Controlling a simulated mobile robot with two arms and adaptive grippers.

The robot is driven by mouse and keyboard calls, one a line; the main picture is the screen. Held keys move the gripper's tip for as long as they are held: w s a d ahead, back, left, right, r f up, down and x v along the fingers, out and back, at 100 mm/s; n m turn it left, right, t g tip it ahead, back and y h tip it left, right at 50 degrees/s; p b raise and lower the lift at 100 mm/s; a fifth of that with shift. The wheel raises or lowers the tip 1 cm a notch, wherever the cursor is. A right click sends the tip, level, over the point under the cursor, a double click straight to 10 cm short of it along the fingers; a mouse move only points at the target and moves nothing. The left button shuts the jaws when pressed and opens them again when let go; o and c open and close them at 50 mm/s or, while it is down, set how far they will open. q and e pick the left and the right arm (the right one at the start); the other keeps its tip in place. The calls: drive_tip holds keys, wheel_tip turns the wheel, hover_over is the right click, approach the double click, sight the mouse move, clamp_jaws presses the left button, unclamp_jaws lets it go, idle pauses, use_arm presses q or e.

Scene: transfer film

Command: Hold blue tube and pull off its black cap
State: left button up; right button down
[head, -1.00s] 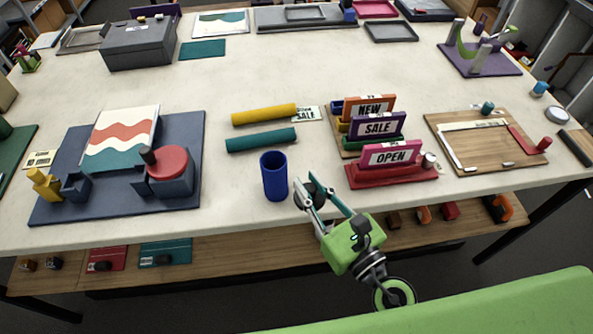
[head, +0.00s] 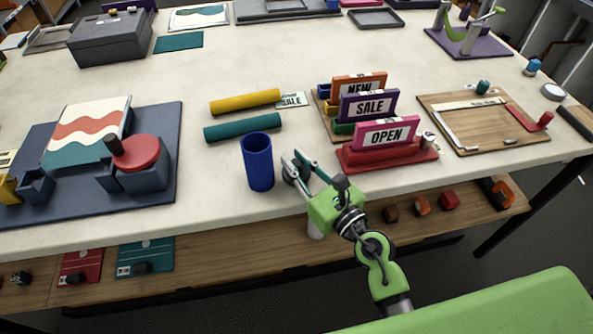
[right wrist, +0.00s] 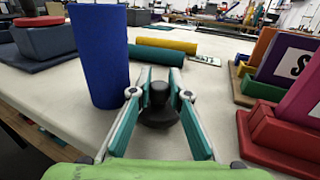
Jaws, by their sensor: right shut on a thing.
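The blue tube (head: 258,163) stands upright on the table near its front edge, with its top open and uncapped. It also shows at the left in the right wrist view (right wrist: 100,55). My right gripper (head: 296,160) is just right of the tube and apart from it. It is shut on the black cap (right wrist: 158,108), which sits between the two teal fingers in the right wrist view. I cannot tell whether the cap touches the table. My left gripper is in neither current view.
A teal roll (head: 242,127) and a yellow roll (head: 245,101) lie behind the tube. A red stand with the pink OPEN sign (head: 386,135) is right of the gripper. A dark blue board (head: 75,200) lies left. Bare tabletop lies between board and tube.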

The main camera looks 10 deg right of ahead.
use_arm(q)
drive_tip(key=shift+f, duration=0.3)
use_arm(e)
drive_tip(key=shift+f, duration=0.25)
drive_tip(key=shift+f, duration=0.2)
drive_tip(key=c, duration=1.9)
unclamp_jaws()
use_arm(q)
drive_tip(key=shift+f, duration=0.15)
